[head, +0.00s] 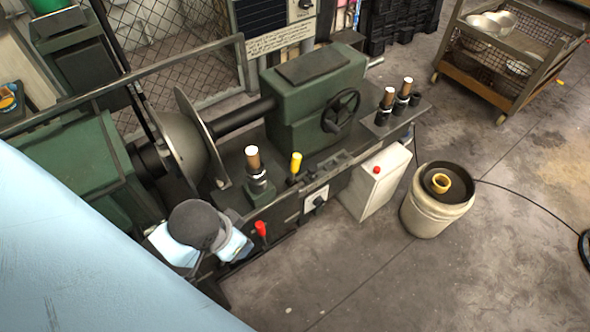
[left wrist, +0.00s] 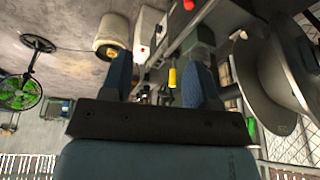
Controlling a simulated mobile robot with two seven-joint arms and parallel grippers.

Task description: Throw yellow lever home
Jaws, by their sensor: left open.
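The yellow lever (head: 295,163) stands up from the green lathe's bed in the head view, right of a wooden-handled post. It also shows in the left wrist view (left wrist: 172,77), between my two blue fingers in the picture and closer to the right one. My left gripper (left wrist: 160,57) is open with nothing between its fingers that I can see touching them. In the head view my left wrist is at the lathe's front left, and its fingers are mostly hidden. My right gripper is in neither view.
A red-handled lever (head: 260,229) stands beside my left wrist. A wooden-handled post (head: 252,160) stands just left of the yellow lever. The spinning chuck (head: 190,145) is behind. A handwheel (head: 341,110), white box (head: 375,180) and bucket (head: 437,205) lie to the right.

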